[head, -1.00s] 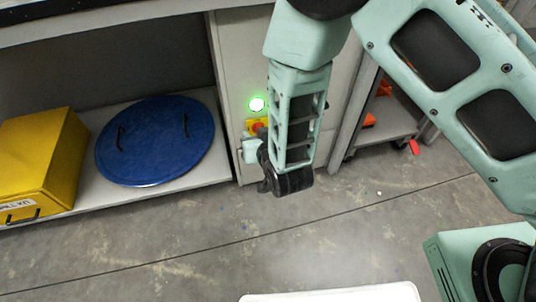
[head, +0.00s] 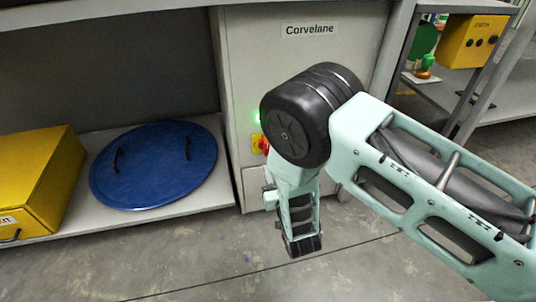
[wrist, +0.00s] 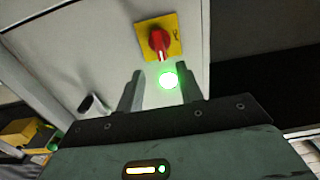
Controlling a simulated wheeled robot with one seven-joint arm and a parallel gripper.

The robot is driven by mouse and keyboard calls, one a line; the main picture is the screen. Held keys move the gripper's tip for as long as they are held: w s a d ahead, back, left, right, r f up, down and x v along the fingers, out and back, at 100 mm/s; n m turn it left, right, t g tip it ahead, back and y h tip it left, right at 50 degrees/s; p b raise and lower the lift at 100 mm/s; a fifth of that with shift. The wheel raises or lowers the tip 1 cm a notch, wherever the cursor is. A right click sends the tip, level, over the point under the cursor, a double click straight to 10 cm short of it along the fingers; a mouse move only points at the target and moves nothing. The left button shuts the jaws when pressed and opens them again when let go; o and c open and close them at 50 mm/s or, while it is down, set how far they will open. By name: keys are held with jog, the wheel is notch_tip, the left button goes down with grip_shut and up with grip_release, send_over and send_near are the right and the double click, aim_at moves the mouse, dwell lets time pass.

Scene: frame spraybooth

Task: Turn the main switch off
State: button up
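The main switch is a red rotary knob (wrist: 158,40) on a yellow plate (wrist: 173,22) on a grey cabinet face. In the head view the red knob (head: 264,144) is partly hidden behind my arm. A green lamp (wrist: 168,79) is lit beside the switch, and its glow shows in the head view (head: 256,117). In the wrist view my gripper (wrist: 161,90) is open and empty. Its fingers point towards the panel, with the lamp between them in the picture and the knob beyond the tips. The knob appears apart from both fingers.
The grey cabinet (head: 300,55) is labelled "Corvelane". To its left, a low shelf (head: 222,194) holds a blue round lid (head: 153,168) and a yellow box (head: 35,170). A bench with another yellow box (head: 470,40) stands at the right. The floor in front is clear.

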aim_at(267, 149)
jog(key=b+x, duration=0.3)
jog(key=x, duration=0.6)
jog(key=shift+w+a, duration=0.1)
jog(key=shift+w, duration=0.25)
grip_shut()
